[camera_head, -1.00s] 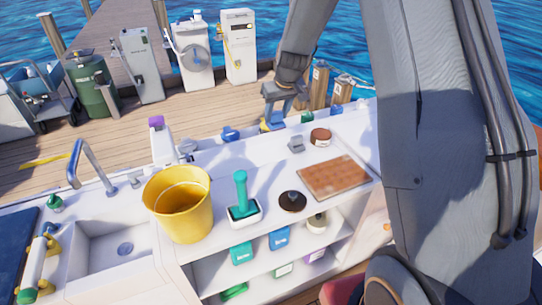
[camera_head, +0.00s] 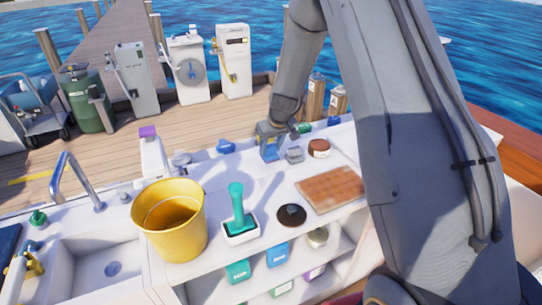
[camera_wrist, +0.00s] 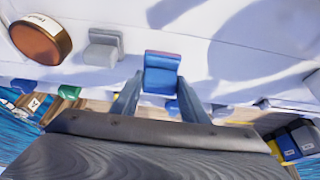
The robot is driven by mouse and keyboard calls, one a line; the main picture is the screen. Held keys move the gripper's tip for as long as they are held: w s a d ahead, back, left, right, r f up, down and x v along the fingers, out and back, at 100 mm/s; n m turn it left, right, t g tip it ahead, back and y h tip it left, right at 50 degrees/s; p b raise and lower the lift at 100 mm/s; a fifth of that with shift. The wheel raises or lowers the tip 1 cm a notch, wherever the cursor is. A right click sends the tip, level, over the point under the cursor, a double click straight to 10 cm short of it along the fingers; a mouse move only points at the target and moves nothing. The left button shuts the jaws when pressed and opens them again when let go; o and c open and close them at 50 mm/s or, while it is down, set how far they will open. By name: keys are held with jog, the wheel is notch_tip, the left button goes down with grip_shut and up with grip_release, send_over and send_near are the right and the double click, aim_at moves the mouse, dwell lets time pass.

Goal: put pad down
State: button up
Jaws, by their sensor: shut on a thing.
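My gripper (camera_head: 271,132) is shut on a small blue pad (camera_wrist: 161,76), which has a reddish edge in the wrist view. In the head view the pad (camera_head: 269,152) hangs below the gripper at the back of the white counter (camera_head: 232,177), left of a grey block (camera_head: 294,155). The pad is close to the counter top; I cannot tell whether it touches. The fingers hide part of the pad.
A brown round tin (camera_head: 319,148) stands right of the grey block. A brown board (camera_head: 330,189), a dark round lid (camera_head: 291,215), a green-handled brush (camera_head: 237,207) and a yellow bucket (camera_head: 170,222) are nearer. Counter between bucket and pad is fairly clear.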

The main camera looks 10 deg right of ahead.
aim_at(271, 152)
jog(key=shift+f, duration=1.95)
jog(key=shift+f, duration=0.1)
jog(key=o, duration=1.2)
jog(key=shift+r, duration=0.35)
jog(key=a+b+v, duration=0.1)
jog(key=b+v, duration=0.1)
jog(key=v, duration=0.9)
jog(key=s+g, duration=0.1)
jog(key=s, duration=0.9)
jog(key=s+r+m+g, duration=0.1)
jog(key=s, duration=0.9)
jog(key=s+r+m+g+h, duration=0.1)
jog(key=s, duration=0.9)
jog(key=shift+s+r, duration=0.2)
jog(key=shift+r, duration=0.05)
